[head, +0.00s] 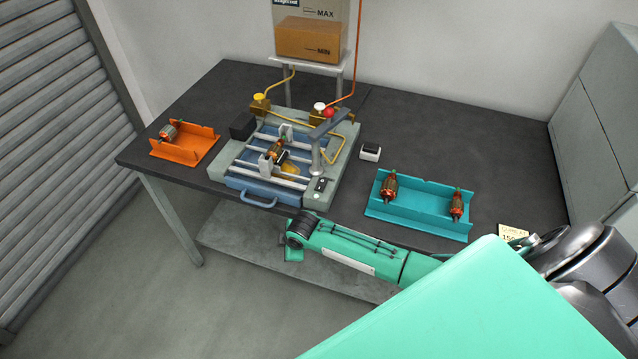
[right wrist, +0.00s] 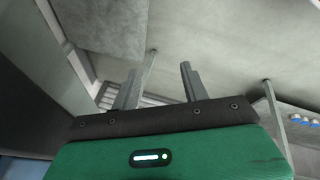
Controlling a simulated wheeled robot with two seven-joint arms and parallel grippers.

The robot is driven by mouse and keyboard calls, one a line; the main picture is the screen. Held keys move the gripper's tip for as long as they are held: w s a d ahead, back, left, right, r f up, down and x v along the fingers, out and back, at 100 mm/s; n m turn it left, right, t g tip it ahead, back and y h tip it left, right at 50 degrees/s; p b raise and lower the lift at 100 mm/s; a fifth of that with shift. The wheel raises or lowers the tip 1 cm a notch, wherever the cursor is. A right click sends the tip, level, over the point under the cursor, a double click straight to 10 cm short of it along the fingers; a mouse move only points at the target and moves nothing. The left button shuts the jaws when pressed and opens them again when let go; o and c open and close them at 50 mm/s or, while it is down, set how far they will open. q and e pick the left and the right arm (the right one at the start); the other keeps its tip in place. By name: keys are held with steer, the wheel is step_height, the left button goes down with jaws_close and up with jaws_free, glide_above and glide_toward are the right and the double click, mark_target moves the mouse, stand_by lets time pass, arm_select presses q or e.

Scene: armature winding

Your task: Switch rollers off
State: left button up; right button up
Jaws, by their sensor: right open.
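The winding machine (head: 340,160) stands on the dark table. Light roller bars (head: 250,154) span its blue tray, with a copper armature (head: 277,148) among them. A small dark switch panel (head: 321,185) sits at the machine's front right corner; its on or off state is too small to tell. My right arm reaches in from the right, with its gripper (head: 293,254) beyond the table's front edge, below the machine. In the right wrist view the right gripper's fingers (right wrist: 158,85) are apart and empty, facing floor and table legs. My left gripper is out of view.
An orange tray (head: 187,155) with one armature is at left, and a teal tray (head: 420,222) with two armatures at right. A small white-and-black box (head: 370,152) stands between. A tank (head: 311,30) rises behind on a stand. A blue handle (head: 258,200) protrudes in front.

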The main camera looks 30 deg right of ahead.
step_height(320, 180, up, 10)
steer(key=w+a+r+n, duration=0.1)
steer(key=w+a+n, duration=0.1)
steer(key=a+n, duration=0.15)
step_height(320, 180, up, 19)
steer(key=n+g+h+b, duration=0.15)
steer(key=n+h, duration=0.35)
steer(key=n, duration=0.5)
glide_above(320, 185)
steer(key=s+a, duration=0.4)
steer(key=a, duration=0.1)
steer(key=p+x, duration=0.2)
steer(key=x, duration=1.1)
steer(key=shift+w+d+f, duration=0.1)
steer(key=shift+w+f, duration=0.05)
steer(key=shift+f, duration=0.05)
